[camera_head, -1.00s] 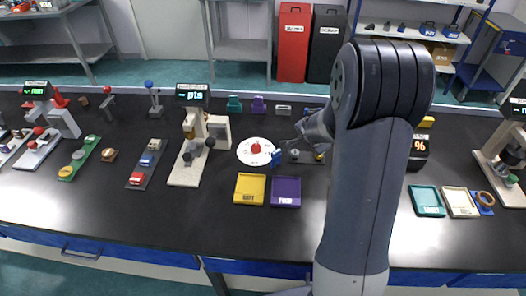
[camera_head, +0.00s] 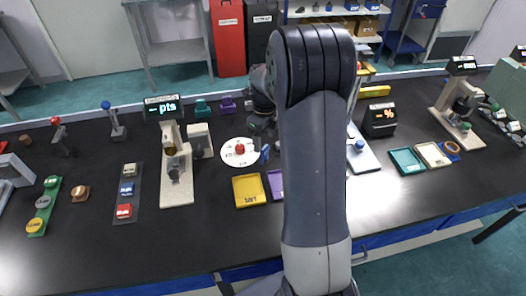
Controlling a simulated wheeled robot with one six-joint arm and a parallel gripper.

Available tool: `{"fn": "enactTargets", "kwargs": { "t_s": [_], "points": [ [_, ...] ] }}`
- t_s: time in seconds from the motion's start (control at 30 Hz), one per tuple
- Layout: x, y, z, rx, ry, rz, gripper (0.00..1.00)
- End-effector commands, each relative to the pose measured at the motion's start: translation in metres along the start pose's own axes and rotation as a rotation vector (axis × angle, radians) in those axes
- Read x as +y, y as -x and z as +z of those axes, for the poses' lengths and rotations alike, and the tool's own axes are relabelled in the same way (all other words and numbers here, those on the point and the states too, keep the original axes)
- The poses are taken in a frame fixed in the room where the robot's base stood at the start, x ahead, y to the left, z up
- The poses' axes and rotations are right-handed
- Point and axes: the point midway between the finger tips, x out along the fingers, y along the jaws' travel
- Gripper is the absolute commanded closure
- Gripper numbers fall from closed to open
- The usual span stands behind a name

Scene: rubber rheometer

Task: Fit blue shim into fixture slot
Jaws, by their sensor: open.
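A small blue piece (camera_head: 264,154) stands on the black table, just right of the white round dial (camera_head: 230,158). It may be the blue shim, but it is too small to be sure. My gripper (camera_head: 258,124) is small and partly lost against the dark table and my own arm. It appears above and behind the blue piece, apart from it, and holds nothing that I can see. I cannot make out the fixture slot; my arm covers the table right of the blue piece.
A yellow tray (camera_head: 249,191) and a partly hidden purple tray (camera_head: 275,184) lie in front of the dial. The "pts" instrument (camera_head: 175,165) stands left. A white plate with a blue knob (camera_head: 368,160) and the "%" display (camera_head: 379,118) are right.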

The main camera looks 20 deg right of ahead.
Motion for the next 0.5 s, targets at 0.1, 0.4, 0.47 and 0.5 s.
{"fn": "enactTargets", "kwargs": {
  "t_s": [0.1,0.4,0.47,0.5],
  "points": [
    [0.000,-0.015,0.000,0.001,0.001,0.001,0.38],
    [0.003,-0.045,-0.004,0.003,0.003,0.002,0.38],
    [0.004,-0.055,-0.004,0.003,0.003,0.002,0.38],
    [0.003,-0.060,-0.004,0.002,0.003,0.001,0.38]
  ]
}}
